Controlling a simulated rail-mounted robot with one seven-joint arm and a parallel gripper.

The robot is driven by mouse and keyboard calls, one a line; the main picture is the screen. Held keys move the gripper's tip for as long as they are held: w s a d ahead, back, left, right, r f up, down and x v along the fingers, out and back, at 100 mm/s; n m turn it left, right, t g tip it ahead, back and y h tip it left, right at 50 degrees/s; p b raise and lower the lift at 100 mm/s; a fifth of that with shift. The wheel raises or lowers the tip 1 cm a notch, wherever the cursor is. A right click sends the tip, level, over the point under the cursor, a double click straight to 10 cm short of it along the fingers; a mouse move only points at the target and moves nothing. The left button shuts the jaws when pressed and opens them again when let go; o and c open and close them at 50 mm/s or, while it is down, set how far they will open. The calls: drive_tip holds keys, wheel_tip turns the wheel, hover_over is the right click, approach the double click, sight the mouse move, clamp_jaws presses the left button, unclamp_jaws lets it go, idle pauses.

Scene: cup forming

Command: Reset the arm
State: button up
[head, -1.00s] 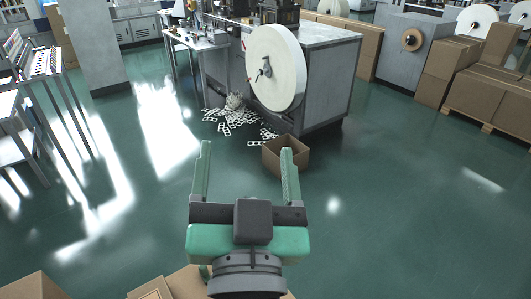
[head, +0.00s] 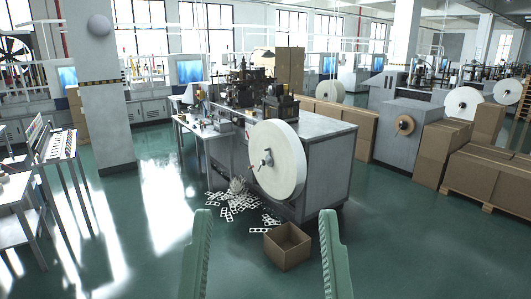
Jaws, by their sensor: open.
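My gripper (head: 263,255) shows at the bottom middle of the head view. Its two green fingers are wide apart with nothing between them. Only the fingers are in view; the gripper's body is below the frame. The fingers point toward the cup forming machine (head: 325,165), which has a large white paper roll (head: 277,160) on its side. An open cardboard box (head: 288,248) stands on the floor beyond the fingers, apart from them in the picture.
White punched scraps (head: 232,202) lie on the floor by the machine. A side table (head: 210,133) adjoins the machine. A rack table (head: 58,145) stands at the left, and stacked cartons (head: 490,180) are at the right. Green floor (head: 410,245) is clear at the front right.

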wheel_tip(320, 180, up, 26)
drive_tip(key=p, duration=2.1)
drive_tip(key=shift+a+f, duration=0.15)
